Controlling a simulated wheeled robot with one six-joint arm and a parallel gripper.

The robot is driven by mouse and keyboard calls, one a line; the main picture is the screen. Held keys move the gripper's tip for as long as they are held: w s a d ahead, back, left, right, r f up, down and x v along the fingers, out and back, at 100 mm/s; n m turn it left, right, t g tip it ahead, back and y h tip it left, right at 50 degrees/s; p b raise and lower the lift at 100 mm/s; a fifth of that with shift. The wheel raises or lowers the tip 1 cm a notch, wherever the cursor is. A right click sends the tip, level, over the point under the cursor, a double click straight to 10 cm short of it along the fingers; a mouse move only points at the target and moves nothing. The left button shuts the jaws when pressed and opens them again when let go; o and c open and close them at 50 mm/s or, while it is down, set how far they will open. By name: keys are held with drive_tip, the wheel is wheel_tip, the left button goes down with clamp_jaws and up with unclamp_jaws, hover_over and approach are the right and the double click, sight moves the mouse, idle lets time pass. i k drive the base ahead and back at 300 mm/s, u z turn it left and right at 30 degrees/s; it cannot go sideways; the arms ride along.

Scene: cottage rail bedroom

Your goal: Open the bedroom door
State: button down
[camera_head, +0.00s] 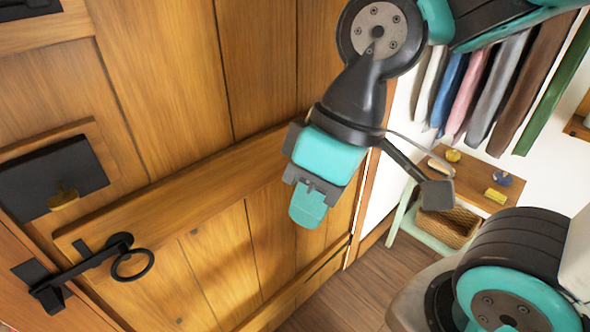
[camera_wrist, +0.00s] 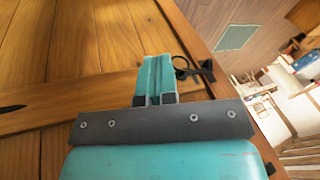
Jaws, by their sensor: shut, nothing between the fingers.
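The wooden bedroom door (camera_head: 170,80) fills the left of the head view and looks closed, its latch edge against the frame at lower left. A black ring handle (camera_head: 133,262) hangs on it, with a black latch bar (camera_head: 85,268) reaching left to a catch on the frame. The ring handle (camera_wrist: 183,65) also shows in the wrist view, just beyond and right of the fingertips. My gripper (camera_head: 308,207) is shut and empty, in front of the door and right of the handle in the head view. A gap separates it from the handle; contact with the door cannot be told.
At right are hanging clothes (camera_head: 490,80), a small shelf table (camera_head: 475,180) with small items, and a wicker basket (camera_head: 447,226). Wooden floor (camera_head: 355,285) is open below my gripper.

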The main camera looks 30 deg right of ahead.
sight(168, 120)
drive_tip(key=z, duration=1.45)
drive_tip(key=k, duration=0.5)
drive_tip(key=u, duration=1.45)
